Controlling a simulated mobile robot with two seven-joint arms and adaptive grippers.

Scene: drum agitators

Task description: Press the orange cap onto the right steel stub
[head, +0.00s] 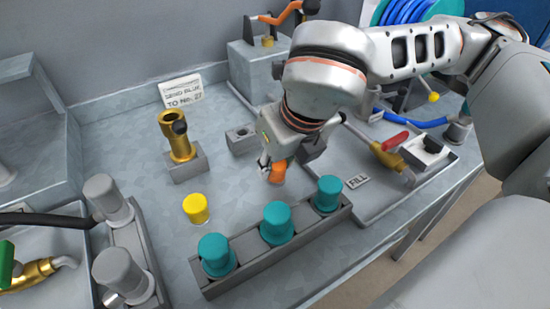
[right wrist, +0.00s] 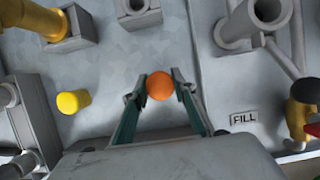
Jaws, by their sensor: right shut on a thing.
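My right gripper (head: 272,170) is shut on the orange cap (head: 278,172) and holds it over the bench, behind the teal caps. In the right wrist view, the orange cap (right wrist: 160,85) sits between the fingertips of the right gripper (right wrist: 160,88). That view shows two steel stubs at the top: a left one (right wrist: 137,8) on a small block and a larger hollow right one (right wrist: 240,22). The cap is apart from both. In the head view, the left stub's block (head: 242,138) shows, while my arm largely hides the right stub. My left gripper is not in view.
Three teal caps (head: 277,221) stand in a grey rack in front. A yellow cap (head: 196,208) stands on the bench. A brass pipe (head: 177,137) rises at left, near grey cylinders (head: 108,198). A red-handled brass valve (head: 388,155) lies right.

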